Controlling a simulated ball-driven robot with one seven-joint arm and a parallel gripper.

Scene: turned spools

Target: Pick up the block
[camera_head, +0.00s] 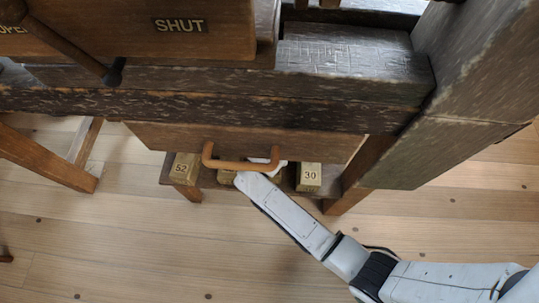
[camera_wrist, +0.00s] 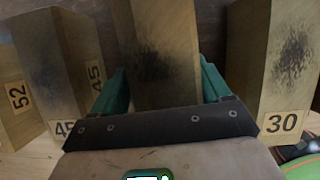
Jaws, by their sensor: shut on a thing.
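A brassy wooden block (camera_wrist: 158,45) with a dark worn patch stands between the two teal fingers of my gripper (camera_wrist: 163,88) in the wrist view. The gripper is shut on it, one finger at each side. Its lower part is hidden behind the dark palm plate, so I see no number on it. In the head view the fingers and this block are hidden by my arm and the drawer.
Block 45 (camera_wrist: 62,70) and block 52 (camera_wrist: 12,100) stand to the left, block 30 (camera_wrist: 275,60) to the right. In the head view a drawer (camera_head: 240,142) with an orange handle (camera_head: 225,163) overhangs the low shelf. Floor (camera_head: 130,240) in front is clear.

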